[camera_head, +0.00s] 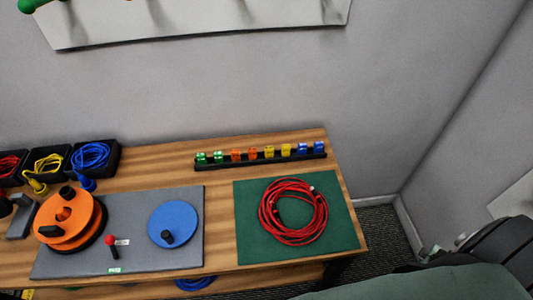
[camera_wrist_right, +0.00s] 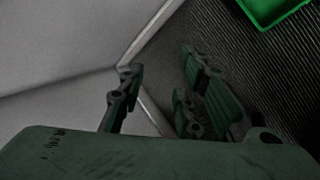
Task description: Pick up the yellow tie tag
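Two yellow tie tags, one (camera_head: 269,152) left of the other (camera_head: 285,150), stand in a black rack (camera_head: 316,158) at the back of the table. They sit between the orange tags (camera_head: 244,155) and the blue tags (camera_head: 311,147). My right gripper (camera_wrist_right: 160,90) shows in the right wrist view with its fingers apart and nothing between them. Wall and dark floor lie behind it, and no tag shows in that view. My left gripper is not in view.
A red cable coil (camera_head: 293,212) lies on a green mat (camera_head: 345,238). A grey mat (camera_head: 140,262) holds an orange reel (camera_head: 68,218) and a blue disc (camera_head: 173,222). Green tags (camera_head: 210,158) fill the rack's left end. A bright green container (camera_wrist_right: 270,12) shows in the wrist view.

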